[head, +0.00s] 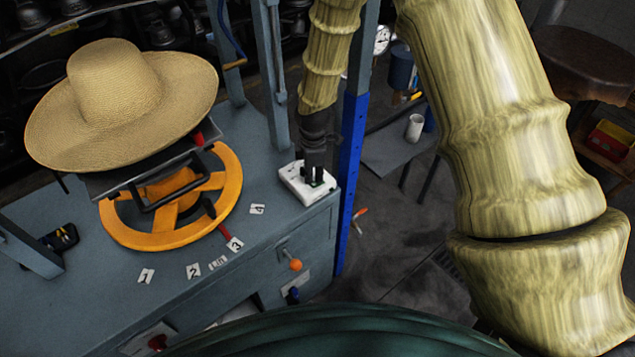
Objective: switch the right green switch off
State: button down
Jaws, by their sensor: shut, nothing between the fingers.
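A white switch box (293,186) sits on the right end of the grey-blue bench top. My gripper (314,179) points down onto this box, with its dark fingers shut and nothing held. The fingertips are at the top face of the box; I cannot tell whether they touch it. They cover much of the top face, so the green switches and their positions cannot be made out.
A straw hat (115,95) rests on the press above an orange wheel (226,190). Numbered tags (235,244) lie on the bench (115,305). A blue post (351,175) stands close right of the box. An orange knob (295,265) is on the bench front.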

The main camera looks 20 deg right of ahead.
aim_at(314, 184)
jog(key=shift+f+b, duration=0.5)
jog(key=shift+f, duration=0.5)
dwell(0.8)
jog(key=shift+r, duration=0.1)
jog(key=shift+r+p, duration=2.4)
jog(key=shift+r, duration=1.05)
